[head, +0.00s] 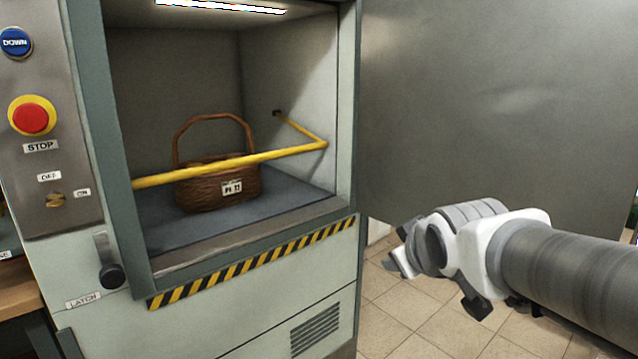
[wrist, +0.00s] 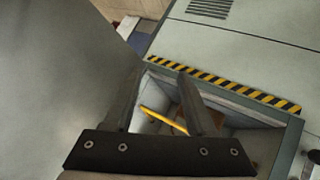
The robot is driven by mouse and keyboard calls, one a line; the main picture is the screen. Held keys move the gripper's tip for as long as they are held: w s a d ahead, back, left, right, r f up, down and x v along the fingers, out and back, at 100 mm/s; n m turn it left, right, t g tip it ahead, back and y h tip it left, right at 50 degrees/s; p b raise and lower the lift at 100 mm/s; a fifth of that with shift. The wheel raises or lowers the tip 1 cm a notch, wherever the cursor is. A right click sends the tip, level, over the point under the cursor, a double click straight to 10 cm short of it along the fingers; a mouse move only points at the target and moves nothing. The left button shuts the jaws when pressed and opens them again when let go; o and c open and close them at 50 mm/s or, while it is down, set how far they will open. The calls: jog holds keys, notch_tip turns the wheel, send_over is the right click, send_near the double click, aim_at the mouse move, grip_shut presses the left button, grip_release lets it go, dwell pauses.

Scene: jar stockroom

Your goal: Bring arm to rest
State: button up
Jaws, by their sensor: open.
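My gripper (head: 397,248) is in the right half of the head view, in front of the cabinet and to the right of its opening. In the wrist view its two dark fingers (wrist: 160,72) stand apart with nothing held between them. My arm reaches in from the right edge and is held out level. The gripper is clear of the wicker basket (head: 215,192), which stands upright inside the lit cabinet compartment. The basket has a tall handle and a white label.
A yellow bar (head: 235,164) crosses the cabinet opening in front of the basket; it also shows in the wrist view (wrist: 160,119). A large grey panel (head: 490,110) stands behind my gripper. Stop and down buttons sit at left. Tiled floor (head: 395,315) is open below my arm.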

jog(key=s+f+m+g, duration=0.3)
jog(key=s, duration=0.6)
jog(key=s+f+m+g, duration=0.2)
jog(key=s+f+m, duration=0.15)
jog(key=s, duration=0.65)
notch_tip(320, 180, up, 25)
jog(key=p, duration=2.4)
jog(key=shift+w+d+f+n+p, duration=0.2)
jog(key=shift+w+d+n+p, duration=0.15)
jog(key=shift+w+p, duration=0.1)
jog(key=shift+r, duration=0.15)
jog(key=shift+c, duration=0.5)
jog(key=shift+w+d, duration=0.1)
jog(key=shift+d, duration=0.1)
